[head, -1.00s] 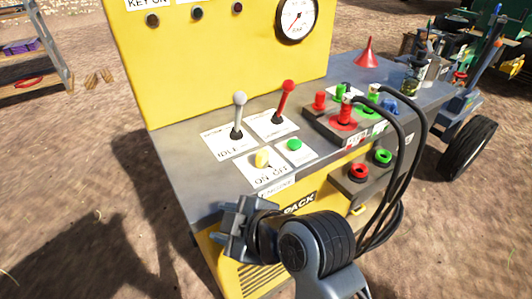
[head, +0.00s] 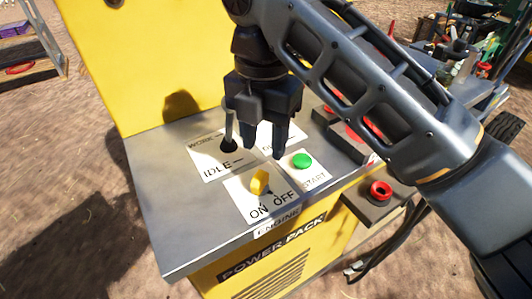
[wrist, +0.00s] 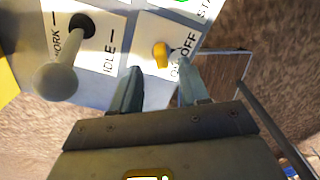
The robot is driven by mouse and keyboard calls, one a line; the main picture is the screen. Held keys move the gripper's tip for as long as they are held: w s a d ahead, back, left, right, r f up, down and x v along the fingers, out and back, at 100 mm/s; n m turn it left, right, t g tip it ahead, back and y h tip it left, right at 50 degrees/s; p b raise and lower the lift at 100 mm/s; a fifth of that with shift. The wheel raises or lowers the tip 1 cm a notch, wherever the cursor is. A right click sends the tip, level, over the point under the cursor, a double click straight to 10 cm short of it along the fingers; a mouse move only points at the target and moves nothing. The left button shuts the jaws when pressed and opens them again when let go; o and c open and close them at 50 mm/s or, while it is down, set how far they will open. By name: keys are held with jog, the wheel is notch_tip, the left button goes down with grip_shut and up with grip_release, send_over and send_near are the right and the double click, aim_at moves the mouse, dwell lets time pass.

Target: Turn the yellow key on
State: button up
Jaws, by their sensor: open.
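The yellow key (head: 259,182) sits on a white plate marked ON and OFF on the grey panel top. Which mark it points to is hard to tell. In the wrist view the key (wrist: 161,55) lies just beyond my fingertips, roughly between their lines. My gripper (head: 254,148) points down above the panel, its fingers apart and empty. In the head view it is behind and above the key. It also shows in the wrist view (wrist: 160,78). I see no contact with the key.
A green START button (head: 302,160) is right of the key. The grey lever (wrist: 62,75) by the WORK and IDLE marks stands close to my gripper. A red ring connector (head: 380,190) is at the right. The panel's left part (head: 165,200) is bare.

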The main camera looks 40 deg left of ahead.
aim_at(264, 170)
notch_tip(264, 170, down, 8)
jog(key=shift+r, duration=0.25)
jog(key=shift+c, duration=0.2)
grip_shut()
